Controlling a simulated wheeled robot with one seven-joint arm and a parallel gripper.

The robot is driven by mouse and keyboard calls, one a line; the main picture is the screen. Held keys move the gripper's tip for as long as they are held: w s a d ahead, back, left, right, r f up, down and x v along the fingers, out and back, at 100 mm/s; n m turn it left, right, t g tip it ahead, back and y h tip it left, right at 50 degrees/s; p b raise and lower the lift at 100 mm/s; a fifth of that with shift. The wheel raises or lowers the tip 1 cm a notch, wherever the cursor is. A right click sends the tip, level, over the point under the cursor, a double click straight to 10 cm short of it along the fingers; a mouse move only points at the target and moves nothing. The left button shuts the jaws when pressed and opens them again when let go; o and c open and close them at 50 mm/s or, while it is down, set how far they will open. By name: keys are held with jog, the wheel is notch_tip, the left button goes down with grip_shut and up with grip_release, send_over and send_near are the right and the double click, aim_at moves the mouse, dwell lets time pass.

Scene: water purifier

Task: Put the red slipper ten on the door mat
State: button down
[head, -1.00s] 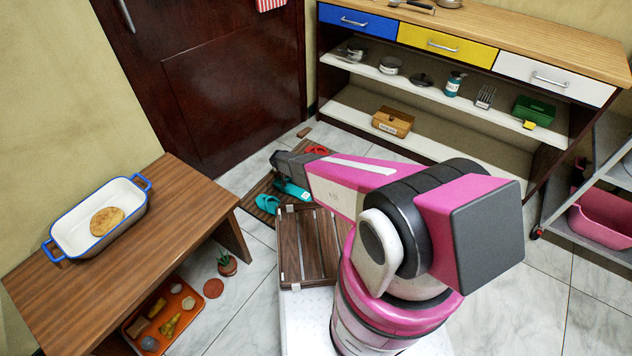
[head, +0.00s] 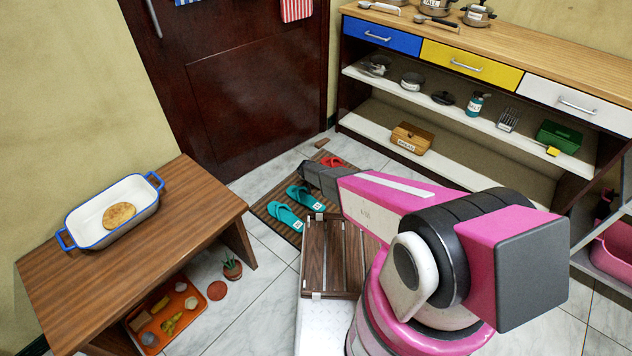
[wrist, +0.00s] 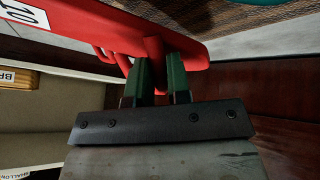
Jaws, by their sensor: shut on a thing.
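My gripper (wrist: 160,75) is shut on the strap of the red slipper ten (wrist: 185,40), whose white label reads 10 in the wrist view. In the head view a small part of the red slipper (head: 333,162) shows beyond my arm, over or at the far end of the brown striped door mat (head: 270,199). My arm hides the rest of it and my fingertips there. I cannot tell whether the slipper touches the mat.
Two teal slippers (head: 286,217) (head: 305,197) lie on the mat. A slatted wooden piece (head: 328,258) lies nearer me. A wooden bench (head: 110,255) stands left, with a white dish (head: 85,215). A shelf unit (head: 490,150) stands right, the door (head: 250,100) behind.

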jog(key=shift+w+d+f, duration=1.05)
jog(key=shift+d, duration=0.2)
jog(key=shift+f, duration=1.95)
jog(key=c, duration=1.1)
grip_release()
jog(key=shift+s+r, duration=0.15)
jog(key=v, duration=1.1)
jog(key=s+d+r+m+g+h, duration=0.1)
jog(key=s+d+r, duration=0.1)
jog(key=d+r, duration=0.4)
jog(key=s+d+r+g, duration=0.1)
jog(key=s+d+r, duration=0.25)
jog(key=r, duration=0.45)
jog(key=s+d+r+g, duration=0.1)
jog(key=s+d+r, duration=0.4)
jog(key=s+r, duration=0.2)
jog(key=s+d+r+m+g+y, duration=0.1)
jog(key=s+d+r, duration=0.4)
jog(key=r, duration=0.6)
jog(key=s+d+r+g+y, duration=0.1)
jog(key=s+d+r+g, duration=0.1)
jog(key=s+d+r, duration=0.3)
jog(key=shift+s+r+m+g, duration=0.15)
jog(key=shift+s+r+g, duration=0.05)
jog(key=shift+s+r, duration=1.05)
jog(key=shift+s+r+m+g, duration=0.2)
jog(key=shift+s+r, duration=0.8)
jog(key=shift+s, duration=0.35)
